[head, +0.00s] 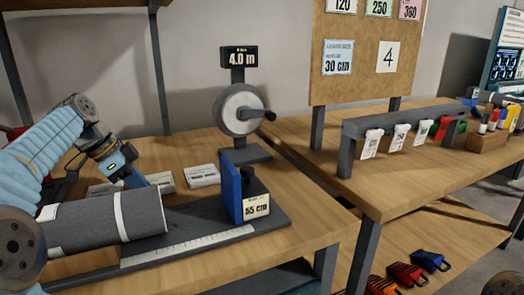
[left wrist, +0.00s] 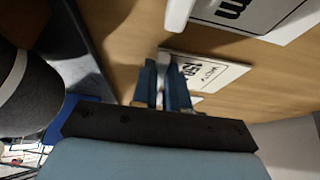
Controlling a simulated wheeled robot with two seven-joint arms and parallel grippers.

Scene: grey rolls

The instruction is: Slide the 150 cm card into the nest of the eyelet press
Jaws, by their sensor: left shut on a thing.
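My left gripper (head: 136,180) points down at the table just behind the grey roll (head: 100,218). In the left wrist view its blue fingers (left wrist: 164,68) are shut on a white card (left wrist: 215,70), whose partly covered print seems to read 150. The card is at the fingertips, low over or touching the wood; I cannot tell which. In the head view I cannot clearly separate this card from the white pieces by the gripper. I cannot pick out the eyelet press with certainty. My right gripper is out of view.
A crank counter (head: 240,108) stands behind. A white label block (head: 202,175) lies nearby. A rack with hanging tags (head: 400,137) is on the right table.

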